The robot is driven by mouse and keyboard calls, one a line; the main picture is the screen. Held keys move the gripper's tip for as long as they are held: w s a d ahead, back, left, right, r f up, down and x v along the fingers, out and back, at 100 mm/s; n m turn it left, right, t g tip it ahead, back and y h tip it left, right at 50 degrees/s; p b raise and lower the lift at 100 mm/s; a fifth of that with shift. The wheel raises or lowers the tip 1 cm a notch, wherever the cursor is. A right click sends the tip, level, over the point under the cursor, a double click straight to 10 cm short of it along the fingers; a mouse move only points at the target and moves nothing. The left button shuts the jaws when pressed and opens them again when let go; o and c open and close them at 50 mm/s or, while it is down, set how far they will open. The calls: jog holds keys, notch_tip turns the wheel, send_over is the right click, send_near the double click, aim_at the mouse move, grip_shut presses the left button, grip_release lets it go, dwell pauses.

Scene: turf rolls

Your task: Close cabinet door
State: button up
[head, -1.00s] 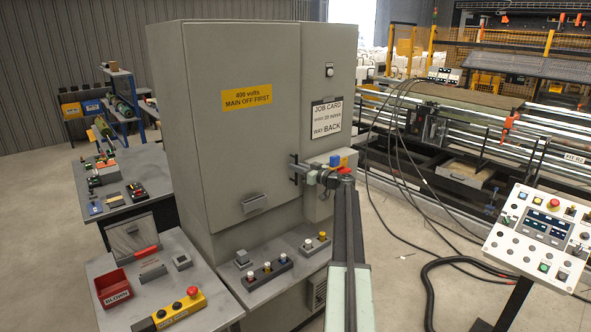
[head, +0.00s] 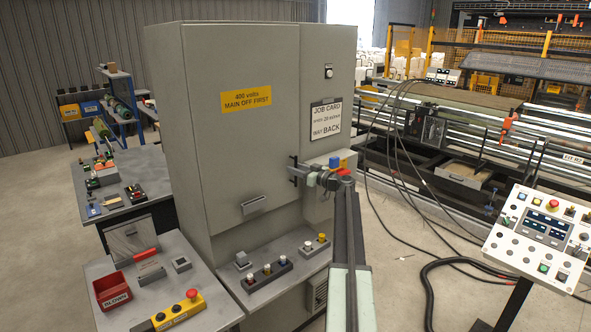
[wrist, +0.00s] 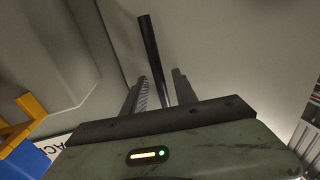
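The grey cabinet door (head: 235,150) carries a yellow warning label (head: 246,101). It stands close to the cabinet front; I cannot tell whether it is fully flush. A dark upright bar handle (head: 293,171) sits near its right edge. My gripper (head: 303,172) is at this handle. In the wrist view the handle (wrist: 149,50) runs between the two fingers of my gripper (wrist: 158,88). The fingers are apart, with a visible gap between the bar and the right finger. Contact with the left finger is unclear.
A fixed panel with a job card (head: 326,118) and a box with blue and yellow parts (head: 335,162) stand just right of the handle. A ledge with buttons (head: 268,275) juts out below the door. A control console (head: 537,238) stands at right. Black cables cross the floor.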

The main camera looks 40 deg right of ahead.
jog(key=s+d, duration=0.1)
jog(key=s, duration=0.6)
jog(key=shift+s+d, duration=0.15)
